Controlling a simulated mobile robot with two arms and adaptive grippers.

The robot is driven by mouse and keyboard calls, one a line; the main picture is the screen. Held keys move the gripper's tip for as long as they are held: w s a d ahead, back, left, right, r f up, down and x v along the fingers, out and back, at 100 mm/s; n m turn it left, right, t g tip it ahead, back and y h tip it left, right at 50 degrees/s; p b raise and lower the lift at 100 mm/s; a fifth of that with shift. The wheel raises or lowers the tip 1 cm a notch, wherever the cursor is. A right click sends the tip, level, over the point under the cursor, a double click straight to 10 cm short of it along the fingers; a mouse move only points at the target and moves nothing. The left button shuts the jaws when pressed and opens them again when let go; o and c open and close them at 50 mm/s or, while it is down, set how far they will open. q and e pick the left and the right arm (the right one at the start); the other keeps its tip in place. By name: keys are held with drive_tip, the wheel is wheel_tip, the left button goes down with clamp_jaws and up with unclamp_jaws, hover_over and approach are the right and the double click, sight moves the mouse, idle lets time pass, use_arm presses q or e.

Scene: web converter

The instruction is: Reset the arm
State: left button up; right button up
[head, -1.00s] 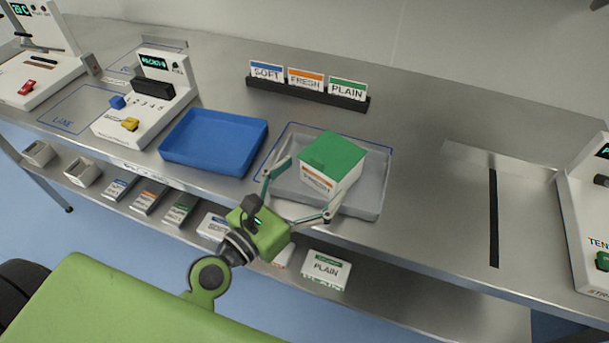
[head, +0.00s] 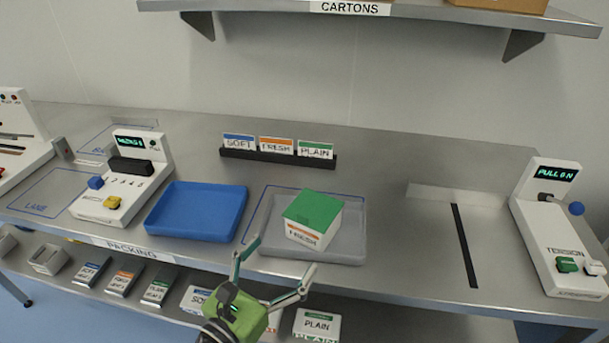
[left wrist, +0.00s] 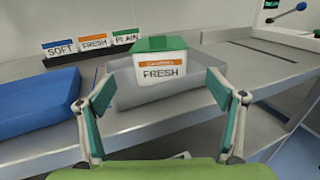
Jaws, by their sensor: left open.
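My left gripper (head: 272,272) is open and empty in the head view, in front of the bench edge. A white carton with a green top and an orange FRESH label (head: 312,222) stands in a grey tray (head: 350,245). In the left wrist view the carton (left wrist: 160,65) shows upright beyond the two spread fingers of the gripper (left wrist: 165,112), apart from them. My right gripper is in neither view.
A blue tray (head: 197,210) lies left of the grey tray. A rack with SOFT, FRESH and PLAIN cards (head: 277,153) stands behind. A TENSION machine (head: 555,235) stands at right. A lower shelf holds several packs, and a CARTONS shelf (head: 380,8) hangs above.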

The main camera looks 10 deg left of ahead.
use_arm(q)
drive_tip(key=s+d+f+m+g, duration=0.3)
drive_tip(key=s+f+m+g, duration=0.6)
drive_tip(key=m, duration=1.1)
drive_tip(key=s+a+f+m+g+y, duration=0.4)
drive_tip(key=s+a+f+m+y, duration=0.3)
drive_tip(key=s+a+m, duration=0.6)
wheel_tip(320, 180, down, 29)
drive_tip(key=m+g, duration=0.1)
drive_tip(key=g, duration=0.1)
drive_tip(key=s+a+f, duration=0.2)
drive_tip(key=s+f, duration=1.2)
drive_tip(key=s, duration=0.3)
drive_tip(key=shift+f+g+h, duration=0.3)
drive_tip(key=shift+f+g, duration=0.1)
